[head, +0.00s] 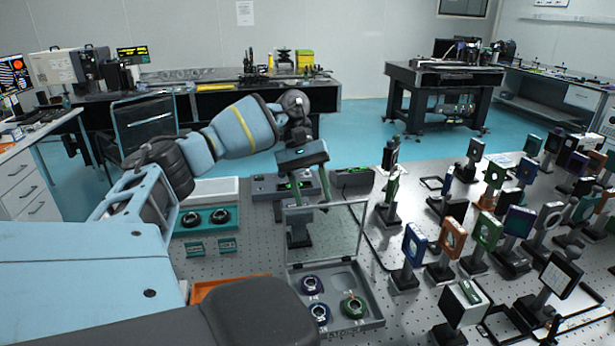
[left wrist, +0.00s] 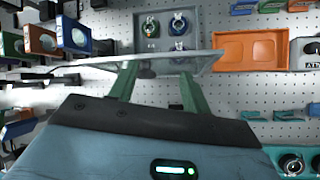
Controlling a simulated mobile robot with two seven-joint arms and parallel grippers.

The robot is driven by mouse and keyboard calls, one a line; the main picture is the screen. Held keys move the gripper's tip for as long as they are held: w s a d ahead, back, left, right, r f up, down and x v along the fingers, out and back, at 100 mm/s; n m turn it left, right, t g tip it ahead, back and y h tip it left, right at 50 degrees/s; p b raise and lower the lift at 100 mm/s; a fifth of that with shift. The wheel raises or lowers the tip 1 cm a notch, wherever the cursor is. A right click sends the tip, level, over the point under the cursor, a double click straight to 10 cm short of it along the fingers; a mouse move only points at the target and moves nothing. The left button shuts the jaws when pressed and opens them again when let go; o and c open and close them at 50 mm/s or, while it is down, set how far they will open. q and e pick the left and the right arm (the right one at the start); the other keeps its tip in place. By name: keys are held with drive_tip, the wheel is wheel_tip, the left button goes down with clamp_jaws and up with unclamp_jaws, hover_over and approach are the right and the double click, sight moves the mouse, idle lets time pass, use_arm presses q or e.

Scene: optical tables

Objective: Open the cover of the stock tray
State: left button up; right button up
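The stock tray (head: 336,290) is a grey tray on the perforated table, holding a purple, a blue and a green ring-shaped part. Its clear cover (head: 345,232) stands raised, roughly upright, along the tray's far edge. In the left wrist view, the tray (left wrist: 145,36) is beyond the cover (left wrist: 95,64), which is seen nearly edge-on. My left gripper (head: 312,196) is at the cover's upper far side, pointing down. Its two green fingers (left wrist: 157,90) are spread with nothing visible between them. Whether they touch the cover cannot be told. My right gripper is not in view.
An orange tray (head: 232,287) lies left of the stock tray. A teal-and-white case (head: 207,218) stands behind it. Several mounted optics, including a blue one (head: 414,245), crowd the right side. Grey boxes with green displays (head: 270,186) stand behind the cover.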

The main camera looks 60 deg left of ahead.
use_arm(q)
drive_tip(key=s+d+b, duration=0.1)
drive_tip(key=s+d, duration=0.4)
drive_tip(key=d, duration=0.2)
drive_tip(key=shift+s+r, duration=0.35)
drive_tip(key=shift+r, duration=0.05)
idle(0.5)
